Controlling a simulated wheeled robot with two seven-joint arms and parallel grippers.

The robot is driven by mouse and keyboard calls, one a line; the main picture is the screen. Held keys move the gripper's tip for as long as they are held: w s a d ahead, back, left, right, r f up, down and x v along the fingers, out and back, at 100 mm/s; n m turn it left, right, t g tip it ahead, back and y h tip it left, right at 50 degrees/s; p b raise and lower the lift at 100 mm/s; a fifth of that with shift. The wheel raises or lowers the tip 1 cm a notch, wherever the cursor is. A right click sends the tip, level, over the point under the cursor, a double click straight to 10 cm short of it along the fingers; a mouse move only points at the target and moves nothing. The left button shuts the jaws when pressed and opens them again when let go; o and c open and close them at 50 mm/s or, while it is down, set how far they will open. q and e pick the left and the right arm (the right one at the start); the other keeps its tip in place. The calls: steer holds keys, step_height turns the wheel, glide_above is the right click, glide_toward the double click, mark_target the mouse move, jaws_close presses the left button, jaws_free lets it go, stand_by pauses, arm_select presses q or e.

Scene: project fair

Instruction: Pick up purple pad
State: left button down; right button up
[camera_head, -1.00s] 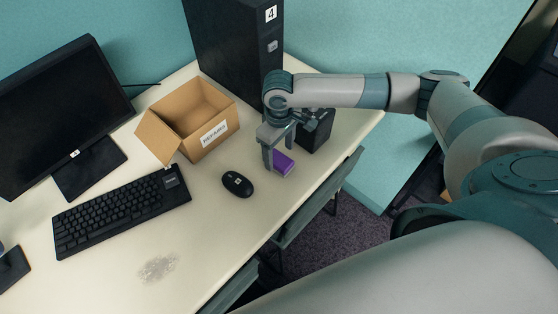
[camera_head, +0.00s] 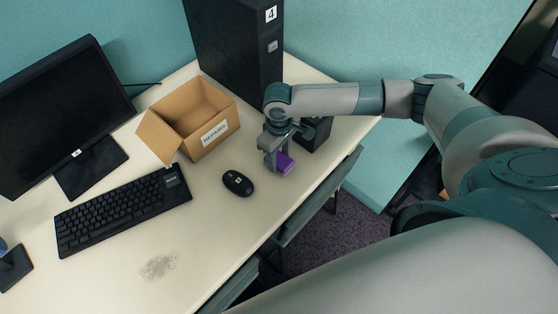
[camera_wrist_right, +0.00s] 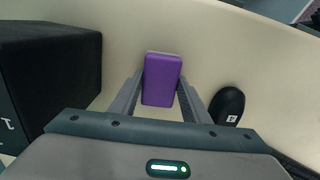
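The purple pad (camera_head: 286,164) lies on the cream desk (camera_head: 214,222), near its right edge. It also shows in the right wrist view as an upright purple rounded rectangle (camera_wrist_right: 162,84). My right gripper (camera_head: 277,162) is low over the desk at the pad and partly covers it in the head view. In the right wrist view the fingers of this gripper (camera_wrist_right: 161,92) are open, one on each side of the pad; whether they touch its sides is unclear. My left gripper is not in view.
A black box (camera_head: 316,135) stands just behind the pad, and a black mouse (camera_head: 238,183) lies to its left. An open cardboard box (camera_head: 213,134), a keyboard (camera_head: 120,210), a monitor (camera_head: 60,115) and a black computer tower (camera_head: 235,50) also stand on the desk. The front stretch is clear.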

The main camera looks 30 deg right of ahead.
mark_target(279, 159)
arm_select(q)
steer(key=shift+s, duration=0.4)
arm_select(e)
steer(key=shift+c, duration=0.2)
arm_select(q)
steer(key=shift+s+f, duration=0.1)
arm_select(e)
steer(key=shift+r, duration=0.15)
